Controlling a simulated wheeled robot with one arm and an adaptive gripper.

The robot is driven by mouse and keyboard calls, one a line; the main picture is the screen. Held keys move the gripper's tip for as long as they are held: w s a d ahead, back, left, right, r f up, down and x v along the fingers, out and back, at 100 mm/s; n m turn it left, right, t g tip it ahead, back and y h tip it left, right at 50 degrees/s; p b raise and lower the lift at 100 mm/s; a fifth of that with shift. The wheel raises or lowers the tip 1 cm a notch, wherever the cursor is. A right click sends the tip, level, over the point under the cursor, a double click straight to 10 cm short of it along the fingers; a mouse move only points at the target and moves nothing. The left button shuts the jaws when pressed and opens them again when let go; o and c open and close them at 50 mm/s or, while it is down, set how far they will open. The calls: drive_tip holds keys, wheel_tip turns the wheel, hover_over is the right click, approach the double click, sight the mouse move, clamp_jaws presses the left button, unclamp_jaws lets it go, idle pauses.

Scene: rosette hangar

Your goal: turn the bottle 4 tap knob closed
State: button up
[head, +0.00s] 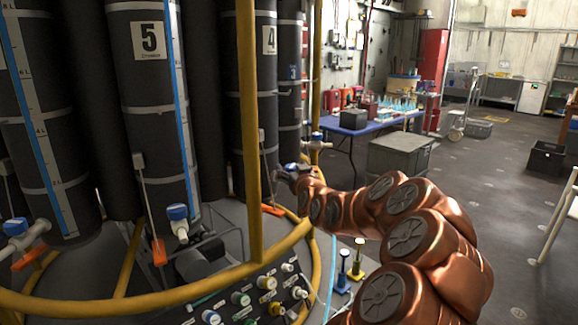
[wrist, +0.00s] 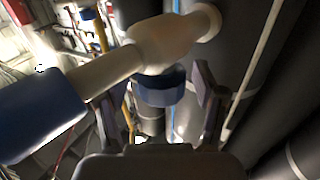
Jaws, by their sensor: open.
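The bottle 4 tap shows large in the wrist view as a cream-white tap body (wrist: 165,42) with a blue knob (wrist: 162,90). The knob sits between the two dark fingers of my open gripper (wrist: 156,98), with space visible beside it; I cannot tell if either finger touches it. In the head view my gripper (head: 284,174) is at the lower part of the bottle marked 4 (head: 258,100), where a bit of blue knob (head: 291,167) shows. The rest of the tap there is hidden by my gripper and arm.
Bottle 5 (head: 150,85) stands left, with its blue-knobbed tap (head: 178,214). A yellow post (head: 250,140) and a yellow ring rail (head: 90,302) stand in front of the bottles. Another blue-knobbed tap (head: 317,138) is just beyond my gripper.

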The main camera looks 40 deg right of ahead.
drive_tip(key=c, duration=1.2)
drive_tip(key=shift+o, duration=0.2)
drive_tip(key=shift+w+a+m+g+h, duration=0.15)
drive_tip(key=shift+m+g+h, duration=0.3)
drive_tip(key=shift+h, duration=0.25)
drive_tip(key=shift+r+m+g+h+p, duration=0.15)
drive_tip(key=shift+m+g+h+p, duration=0.2)
drive_tip(key=shift+m+h, duration=0.25)
drive_tip(key=shift+r, duration=0.1)
drive_tip(key=shift+m+g+h+p, duration=0.35)
drive_tip(key=shift+g+h+p, duration=0.05)
drive_tip(key=shift+h+p, duration=0.15)
drive_tip(key=shift+f, duration=0.2)
